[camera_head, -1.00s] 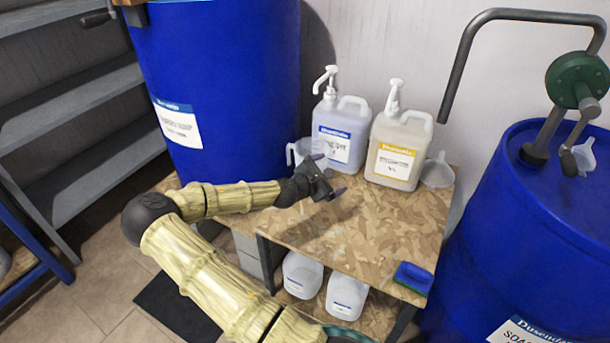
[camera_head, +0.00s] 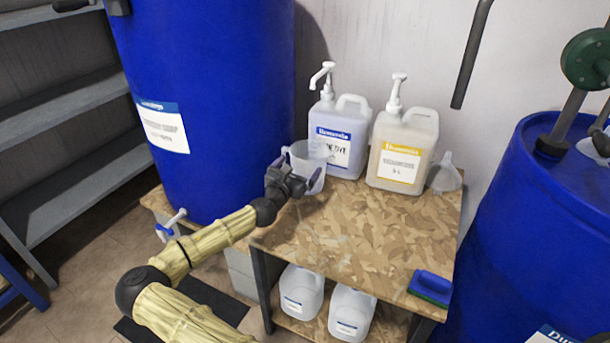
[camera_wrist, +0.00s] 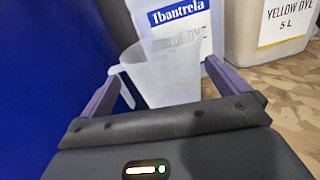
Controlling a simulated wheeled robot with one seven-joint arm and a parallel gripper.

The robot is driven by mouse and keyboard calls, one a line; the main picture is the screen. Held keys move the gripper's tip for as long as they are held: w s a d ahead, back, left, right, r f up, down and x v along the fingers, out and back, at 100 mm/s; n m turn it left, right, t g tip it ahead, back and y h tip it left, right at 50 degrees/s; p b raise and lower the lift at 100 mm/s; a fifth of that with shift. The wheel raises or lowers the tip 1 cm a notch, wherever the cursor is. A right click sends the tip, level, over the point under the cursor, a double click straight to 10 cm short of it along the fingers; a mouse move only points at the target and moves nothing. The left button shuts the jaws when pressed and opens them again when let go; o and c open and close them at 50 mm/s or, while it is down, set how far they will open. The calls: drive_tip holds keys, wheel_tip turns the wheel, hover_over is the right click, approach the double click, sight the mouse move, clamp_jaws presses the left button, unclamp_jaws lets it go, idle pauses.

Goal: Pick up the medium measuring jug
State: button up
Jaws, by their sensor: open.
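A translucent white measuring jug (camera_head: 309,163) stands on the wooden bench top, in front of the blue-labelled dye container. It is the only jug that I can make out, so I cannot compare its size. In the wrist view the jug (camera_wrist: 165,75) sits between and beyond my fingers, its handle on the left. My gripper (camera_head: 302,170) is open around the near side of the jug, one finger to each side. In the wrist view my gripper (camera_wrist: 165,88) shows both purple fingers spread apart. I cannot tell whether they touch the jug.
A blue-labelled container (camera_head: 340,130) and a yellow-labelled one (camera_head: 402,148) stand behind, with a funnel (camera_head: 444,175) at right. A large blue drum (camera_head: 215,90) is close on the left. A blue sponge (camera_head: 431,285) lies at the front right. The bench middle (camera_head: 350,225) is clear.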

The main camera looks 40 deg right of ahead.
drive_tip(key=shift+s+d, duration=0.1)
wheel_tip(320, 180, down, 8)
drive_tip(key=b, duration=0.2)
drive_tip(key=shift+r+b, duration=0.1)
drive_tip(key=shift+b, duration=0.2)
drive_tip(key=shift+d+f, duration=0.15)
drive_tip(key=shift+f, duration=0.1)
drive_tip(key=shift+w+d+r, duration=0.1)
drive_tip(key=shift+w+d, duration=0.35)
drive_tip(key=shift+d, duration=0.05)
drive_tip(key=b+x, duration=0.1)
drive_tip(key=x, duration=0.4)
drive_tip(key=shift+w+d+b, duration=0.1)
drive_tip(key=shift+d+b, duration=0.2)
drive_tip(key=shift+d, duration=0.05)
drive_tip(key=shift+c, duration=0.4)
